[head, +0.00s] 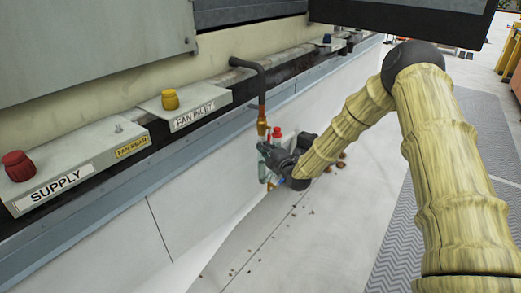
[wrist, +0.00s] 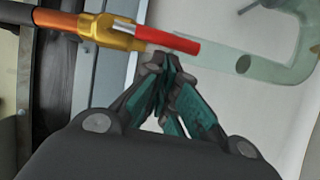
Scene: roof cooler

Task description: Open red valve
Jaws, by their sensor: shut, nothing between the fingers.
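The red valve handle (head: 276,132) is on a brass fitting (head: 262,127) at the lower end of a bent pipe by the wall. In the wrist view the red handle (wrist: 172,39) sticks out to the right from the brass valve body (wrist: 105,30). My gripper (wrist: 160,62) is shut with nothing between its fingers. Its fingertips are right by the lower side of the red handle in that view; I cannot tell whether they touch it. In the head view my gripper (head: 268,150) partly hides the area below the valve.
A pale green curved bracket (wrist: 258,62) lies right of the handle in the wrist view. A ledge at left carries a red knob (head: 17,166) on a box marked SUPPLY and a yellow knob (head: 170,99). Brown debris (head: 341,160) lies on the floor. A grey walkway (head: 385,225) is at right.

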